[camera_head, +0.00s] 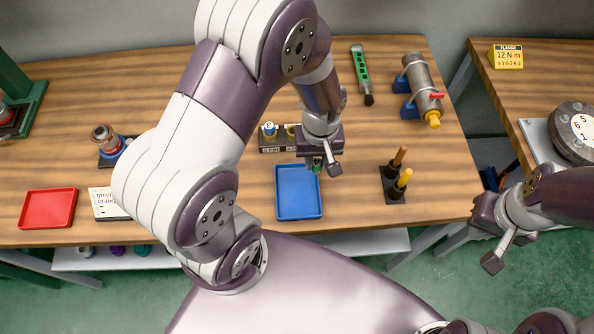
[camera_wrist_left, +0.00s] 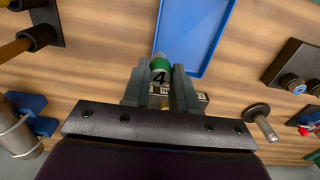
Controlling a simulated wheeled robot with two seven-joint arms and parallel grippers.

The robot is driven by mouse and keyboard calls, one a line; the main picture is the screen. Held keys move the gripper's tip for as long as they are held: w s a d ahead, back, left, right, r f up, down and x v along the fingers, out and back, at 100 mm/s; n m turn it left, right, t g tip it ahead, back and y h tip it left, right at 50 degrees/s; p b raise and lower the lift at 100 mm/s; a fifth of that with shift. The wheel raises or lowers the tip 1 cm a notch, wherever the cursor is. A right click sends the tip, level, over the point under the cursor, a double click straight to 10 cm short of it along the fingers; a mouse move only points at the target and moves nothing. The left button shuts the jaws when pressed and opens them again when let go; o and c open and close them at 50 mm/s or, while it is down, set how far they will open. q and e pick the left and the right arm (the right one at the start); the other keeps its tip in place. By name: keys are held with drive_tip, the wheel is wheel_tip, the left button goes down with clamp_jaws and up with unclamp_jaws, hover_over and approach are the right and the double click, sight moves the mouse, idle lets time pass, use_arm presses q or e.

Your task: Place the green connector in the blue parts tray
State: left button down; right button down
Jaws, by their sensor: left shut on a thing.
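My left gripper (camera_head: 322,162) is shut on the green connector (camera_wrist_left: 160,66), which has a silvery end and a dark "4" on a pale label. In the head view only a small bit of the green connector (camera_head: 317,165) shows under the gripper. The blue parts tray (camera_head: 298,215) is empty where visible. The gripper and connector are at its far right edge in the head view; the height above it is unclear. The tray also shows ahead of the fingers in the left wrist view (camera_wrist_left: 192,45). My right gripper (camera_head: 492,245) is off the table's right side, its fingers unclear.
A black stand with orange and yellow pegs (camera_head: 397,197) is right of the tray. A dark fitting block (camera_head: 275,146) is behind it. A red tray (camera_head: 47,208) and a white label card (camera_head: 104,203) lie left. A pipe vise (camera_head: 420,90) stands at the back right.

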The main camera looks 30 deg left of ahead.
use_arm(q)
drive_tip(key=a+f, duration=0.1)
drive_tip(key=f, duration=0.1)
drive_tip(key=a+f, duration=0.2)
drive_tip(key=a+f+p, duration=0.1)
drive_tip(key=a+f, duration=0.1)
drive_tip(key=f, duration=0.1)
drive_tip(key=shift+s, duration=0.1)
drive_tip(key=shift+s+f, duration=0.1)
drive_tip(key=c, duration=0.9)
unclamp_jaws()
drive_tip(key=s+r+m, duration=0.1)
drive_tip(key=r+m, duration=0.1)
drive_tip(key=r, duration=0.3)
drive_tip(key=s+d+r+m+t, duration=0.1)
drive_tip(key=s+r+m, duration=0.1)
drive_tip(key=r, duration=0.4)
drive_tip(key=s+d+r+m, duration=0.1)
drive_tip(key=r+m, duration=0.1)
drive_tip(key=r, duration=0.4)
drive_tip(key=shift+s+d+b, duration=0.15)
drive_tip(key=shift+d+b, duration=0.05)
drive_tip(key=shift+b, duration=0.2)
